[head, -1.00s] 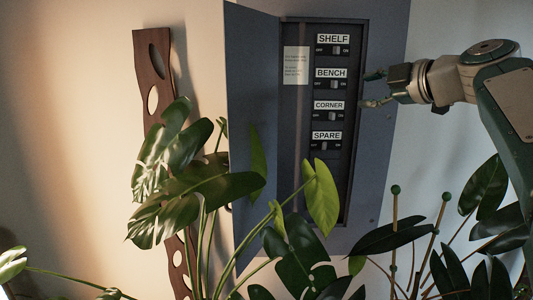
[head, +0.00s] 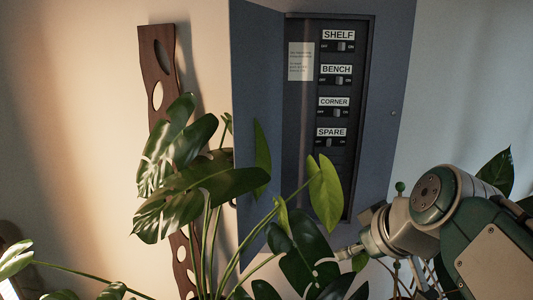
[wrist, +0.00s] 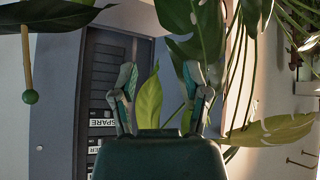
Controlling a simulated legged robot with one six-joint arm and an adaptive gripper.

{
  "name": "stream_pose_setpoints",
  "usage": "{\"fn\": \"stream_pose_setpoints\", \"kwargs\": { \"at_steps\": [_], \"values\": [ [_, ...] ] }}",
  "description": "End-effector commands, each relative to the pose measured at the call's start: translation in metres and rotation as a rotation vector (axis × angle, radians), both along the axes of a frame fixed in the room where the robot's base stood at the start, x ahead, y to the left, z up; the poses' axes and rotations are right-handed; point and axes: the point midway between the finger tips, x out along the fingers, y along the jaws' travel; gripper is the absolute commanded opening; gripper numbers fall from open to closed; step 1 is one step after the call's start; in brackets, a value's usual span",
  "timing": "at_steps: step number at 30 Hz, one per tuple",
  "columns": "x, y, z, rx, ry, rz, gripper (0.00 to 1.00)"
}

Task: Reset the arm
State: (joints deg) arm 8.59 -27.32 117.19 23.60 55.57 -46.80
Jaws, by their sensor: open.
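My gripper (head: 345,252) is low at the right of the head view, below the breaker panel and in front of dark leaves. It holds nothing that I can see. In the wrist view my gripper (wrist: 160,78) has its two fingers spread apart, with a bright green leaf (wrist: 150,100) showing between them. The open panel (head: 333,170) has labelled switches: SHELF (head: 341,47), BENCH (head: 339,80), CORNER (head: 334,113) and SPARE (head: 329,143). The knobs are too small for me to be sure of their settings.
The panel's grey-blue door (head: 255,90) stands open to the left. A large monstera (head: 185,180) fills the lower middle, and its leaves reach in front of the panel's lower part. A wooden board with holes (head: 158,70) stands against the wall. The upper right is clear.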

Motion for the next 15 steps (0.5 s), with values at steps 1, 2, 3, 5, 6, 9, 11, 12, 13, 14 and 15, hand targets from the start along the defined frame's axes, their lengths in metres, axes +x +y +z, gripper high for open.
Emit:
{"fn": "stream_pose_setpoints", "kwargs": {
  "at_steps": [1, 2, 3, 5, 6, 9, 11, 12, 13, 14, 15],
  "values": [
    [-0.011, 0.002, -0.012, 0.008, 0.03, -0.036, 0.6],
    [-0.017, 0.001, -0.02, 0.011, 0.048, -0.061, 0.6],
    [-0.025, 0.001, -0.029, 0.016, 0.07, -0.096, 0.6],
    [-0.036, 0.001, -0.043, 0.024, 0.102, -0.147, 0.6],
    [-0.043, 0.0, -0.053, 0.027, 0.121, -0.182, 0.6],
    [-0.062, -0.002, -0.077, 0.035, 0.164, -0.269, 0.6],
    [-0.073, -0.004, -0.091, 0.038, 0.186, -0.321, 0.6],
    [-0.081, -0.005, -0.1, 0.039, 0.199, -0.354, 0.6],
    [-0.086, -0.006, -0.106, 0.041, 0.207, -0.379, 0.6],
    [-0.09, -0.007, -0.112, 0.042, 0.213, -0.402, 0.6],
    [-0.095, -0.008, -0.119, 0.043, 0.22, -0.427, 0.6]
  ]
}}
